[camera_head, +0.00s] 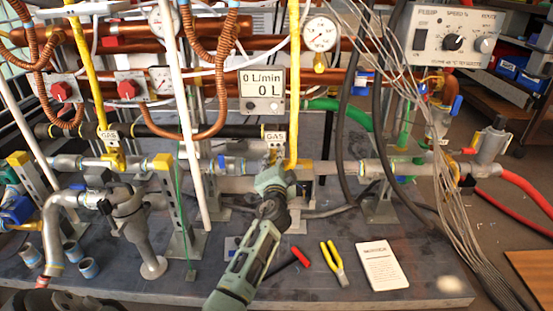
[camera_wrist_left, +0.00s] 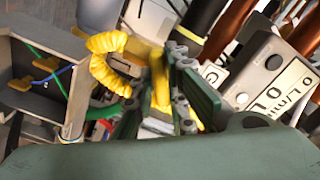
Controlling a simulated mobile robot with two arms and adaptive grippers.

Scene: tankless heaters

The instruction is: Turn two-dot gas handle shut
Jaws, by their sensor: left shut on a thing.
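My left gripper (camera_head: 277,163) reaches up from the bottom centre to the foot of the right-hand yellow gas pipe (camera_head: 294,85), just below a white GAS tag (camera_head: 273,137). In the left wrist view the gripper's fingers (camera_wrist_left: 174,92) are shut on a yellow handle (camera_wrist_left: 158,80). The fingers cover much of the handle, and its exact angle is hard to tell. Dots on the tag are too small to make out. Another GAS tag (camera_head: 108,136) hangs by the left yellow pipe (camera_head: 86,70). My right gripper is not in view.
A flow meter (camera_head: 262,91) reading 0 L/min and a round gauge (camera_head: 321,34) sit above the gripper. White and dark hoses (camera_head: 343,110) hang close by. Yellow pliers (camera_head: 334,262), a red-handled tool (camera_head: 300,257) and a white card (camera_head: 382,265) lie on the bench.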

